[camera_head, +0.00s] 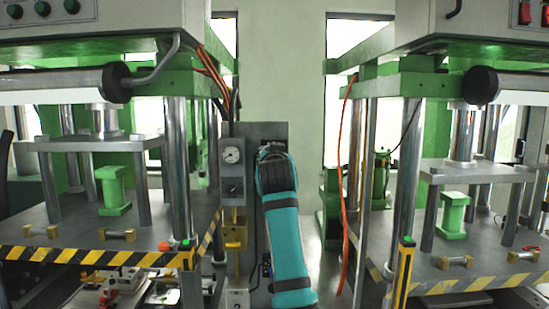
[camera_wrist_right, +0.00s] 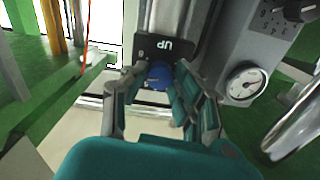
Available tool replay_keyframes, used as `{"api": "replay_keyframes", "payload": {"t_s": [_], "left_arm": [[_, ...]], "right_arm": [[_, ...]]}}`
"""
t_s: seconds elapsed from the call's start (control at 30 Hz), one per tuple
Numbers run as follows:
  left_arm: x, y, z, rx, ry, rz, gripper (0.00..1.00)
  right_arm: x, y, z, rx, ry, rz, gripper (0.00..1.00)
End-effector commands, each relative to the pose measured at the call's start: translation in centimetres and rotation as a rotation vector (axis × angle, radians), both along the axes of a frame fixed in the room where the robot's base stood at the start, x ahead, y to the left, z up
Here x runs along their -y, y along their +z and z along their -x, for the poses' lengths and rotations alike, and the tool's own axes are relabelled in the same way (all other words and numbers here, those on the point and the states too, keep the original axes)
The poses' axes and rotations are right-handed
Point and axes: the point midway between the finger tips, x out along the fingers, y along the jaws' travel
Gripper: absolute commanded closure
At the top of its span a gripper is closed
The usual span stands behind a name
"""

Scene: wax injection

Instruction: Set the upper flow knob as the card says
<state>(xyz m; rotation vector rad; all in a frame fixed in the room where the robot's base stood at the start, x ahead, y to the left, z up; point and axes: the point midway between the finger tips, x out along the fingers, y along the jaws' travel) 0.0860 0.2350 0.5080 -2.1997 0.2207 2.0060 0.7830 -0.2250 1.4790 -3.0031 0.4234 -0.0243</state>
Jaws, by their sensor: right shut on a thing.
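The upper flow knob (camera_wrist_right: 158,76) is a blue round knob in the right wrist view, below a black plate marked "UP" (camera_wrist_right: 165,46) that appears upside down. My right gripper (camera_wrist_right: 156,72) has its fingers on both sides of the knob and is shut on it. The knob's pointer and scale are too small to read. In the head view my teal right arm reaches up to the grey panel (camera_head: 281,130) and hides the knob and the fingers. My left gripper is not in view. I cannot make out a card with a setting.
A white pressure gauge (camera_wrist_right: 247,84) sits beside the knob; the gauge column (camera_head: 232,156) is left of my arm. Presses with striped edges (camera_head: 95,256) stand on both sides. An orange hose (camera_head: 341,185) hangs right of my arm.

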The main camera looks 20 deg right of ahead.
Motion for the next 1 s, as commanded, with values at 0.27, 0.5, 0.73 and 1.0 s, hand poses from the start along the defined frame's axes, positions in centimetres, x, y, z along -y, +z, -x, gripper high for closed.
{"api": "replay_keyframes", "payload": {"t_s": [0.27,0.5,0.73,1.0], "left_arm": [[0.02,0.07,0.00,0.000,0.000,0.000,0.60],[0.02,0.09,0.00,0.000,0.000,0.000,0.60],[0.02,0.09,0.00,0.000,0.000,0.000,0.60],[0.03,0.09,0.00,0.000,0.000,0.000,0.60]], "right_arm": [[-0.08,-0.22,-0.06,0.033,0.001,-0.133,1.00],[-0.04,-0.25,-0.06,0.045,0.001,-0.178,1.00],[-0.05,-0.25,-0.07,0.047,0.001,-0.184,1.00],[-0.05,-0.24,-0.07,0.047,0.001,-0.183,0.63]]}}
